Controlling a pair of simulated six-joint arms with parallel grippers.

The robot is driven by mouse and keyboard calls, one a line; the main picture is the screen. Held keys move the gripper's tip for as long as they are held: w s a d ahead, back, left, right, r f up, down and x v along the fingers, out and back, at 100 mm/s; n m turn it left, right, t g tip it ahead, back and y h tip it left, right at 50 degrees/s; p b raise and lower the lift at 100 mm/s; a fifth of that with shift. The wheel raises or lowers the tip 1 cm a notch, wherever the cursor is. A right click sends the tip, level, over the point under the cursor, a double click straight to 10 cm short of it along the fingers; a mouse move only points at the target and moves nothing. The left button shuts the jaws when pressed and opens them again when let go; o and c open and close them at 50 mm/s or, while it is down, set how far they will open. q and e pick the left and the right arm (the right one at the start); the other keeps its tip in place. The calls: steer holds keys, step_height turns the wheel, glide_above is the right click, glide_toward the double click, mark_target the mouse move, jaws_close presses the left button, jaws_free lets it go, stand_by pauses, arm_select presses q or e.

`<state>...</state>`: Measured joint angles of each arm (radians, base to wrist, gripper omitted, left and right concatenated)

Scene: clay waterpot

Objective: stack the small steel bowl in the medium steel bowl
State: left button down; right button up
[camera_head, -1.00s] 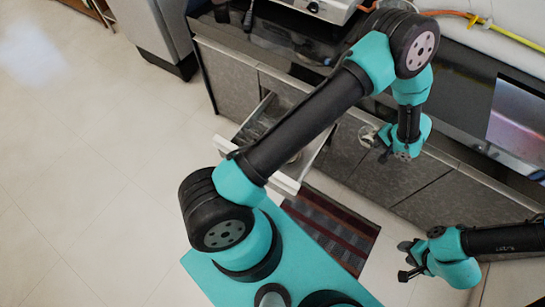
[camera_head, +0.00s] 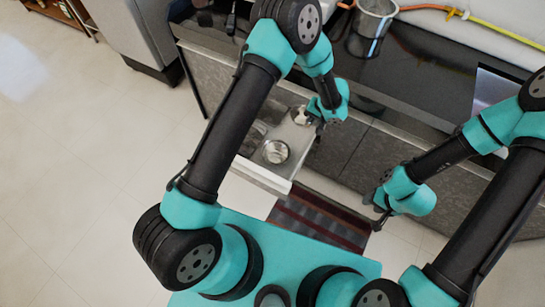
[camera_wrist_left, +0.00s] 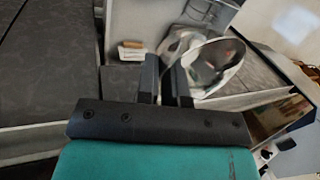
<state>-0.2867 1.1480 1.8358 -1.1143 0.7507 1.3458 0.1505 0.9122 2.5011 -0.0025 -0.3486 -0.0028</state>
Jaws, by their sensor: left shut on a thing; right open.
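My left gripper (camera_head: 316,113) is shut on the small steel bowl (camera_head: 301,116), over the far right part of the open drawer. In the left wrist view the fingers (camera_wrist_left: 168,70) grip the rim of this shiny bowl (camera_wrist_left: 216,66), which looks tilted. The larger steel bowl (camera_head: 276,151), which I take as the medium one, sits in the drawer nearer its front, left of and below the held bowl in the head view. My right gripper (camera_head: 379,207) is open and empty, right of the drawer in front of the cabinets.
The open drawer (camera_head: 262,178) has a pale front edge. A metal pot (camera_head: 373,27) stands on the dark counter (camera_head: 420,75). A striped rug (camera_head: 320,222) lies on the floor. Open floor (camera_head: 80,180) is at left.

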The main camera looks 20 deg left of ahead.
arm_select(q)
steer(key=s+a+f+n, duration=0.1)
steer(key=a+f, duration=0.2)
steer(key=f, duration=0.3)
steer(key=s+a+f+n+g, duration=0.1)
steer(key=a+f+n, duration=0.1)
steer(key=f, duration=0.4)
steer(key=s+a+f+n, duration=0.1)
steer(key=a+f+n, duration=0.1)
steer(key=a+f, duration=0.2)
step_height(320, 180, down, 3)
steer(key=shift+a+f+g, duration=0.1)
steer(key=shift+a+g, duration=0.2)
steer(key=shift+g, duration=0.1)
steer(key=shift+f, duration=0.1)
glide_above(283, 155)
steer(key=shift+f, duration=3)
steer(key=shift+f, duration=0.15)
